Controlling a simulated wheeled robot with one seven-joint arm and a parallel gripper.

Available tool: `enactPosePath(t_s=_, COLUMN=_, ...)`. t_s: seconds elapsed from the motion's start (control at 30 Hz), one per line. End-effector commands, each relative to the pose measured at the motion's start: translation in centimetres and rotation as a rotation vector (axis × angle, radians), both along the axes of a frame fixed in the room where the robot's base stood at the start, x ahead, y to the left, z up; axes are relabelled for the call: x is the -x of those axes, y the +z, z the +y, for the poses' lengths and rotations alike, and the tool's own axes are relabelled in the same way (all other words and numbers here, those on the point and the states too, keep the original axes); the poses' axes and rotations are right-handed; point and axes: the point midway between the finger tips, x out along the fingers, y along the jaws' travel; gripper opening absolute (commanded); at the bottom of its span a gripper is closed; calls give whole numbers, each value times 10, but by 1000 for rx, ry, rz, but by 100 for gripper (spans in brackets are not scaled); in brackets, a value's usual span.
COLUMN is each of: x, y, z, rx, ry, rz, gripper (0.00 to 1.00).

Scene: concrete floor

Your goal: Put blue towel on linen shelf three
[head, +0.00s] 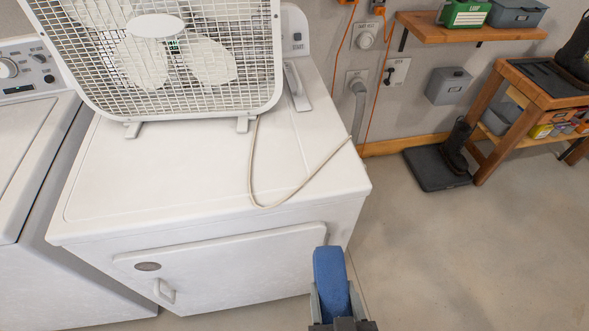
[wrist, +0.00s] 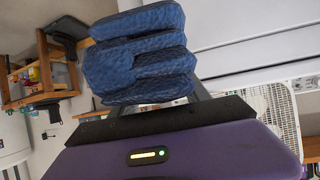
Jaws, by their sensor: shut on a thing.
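The blue towel (head: 330,277) is a folded bundle, held upright at the bottom of the head view in front of the dryer's right front edge. My gripper (head: 338,310) is shut on its lower part. In the wrist view the towel (wrist: 142,56) shows several thick folds and hides most of the fingers of my gripper (wrist: 155,102). No shelf marked as linen shelf three can be made out in either view.
A white dryer (head: 200,185) fills the centre, with a box fan (head: 160,60) and its loose cord on top. A washer (head: 30,150) stands left. A wall shelf (head: 470,28), a wooden bench (head: 540,85) and a dark mat with a boot (head: 440,165) are right.

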Motion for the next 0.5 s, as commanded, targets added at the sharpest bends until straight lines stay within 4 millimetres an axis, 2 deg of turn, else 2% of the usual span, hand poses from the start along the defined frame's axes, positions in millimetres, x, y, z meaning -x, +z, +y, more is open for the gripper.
enactPosePath(t_s=0.03, x=-15, y=-15, z=-23, rx=4, ry=-24, rz=2, gripper=0)
enactPosePath(t_s=0.2, x=-60, y=-57, z=-80, rx=-1, ry=-60, rz=0, gripper=0)
enactPosePath(t_s=0.4, x=-95, y=-90, z=-124, rx=-2, ry=-84, rz=-3, gripper=0)
enactPosePath(t_s=0.5, x=-104, y=-98, z=-135, rx=-3, ry=-91, rz=-5, gripper=0)
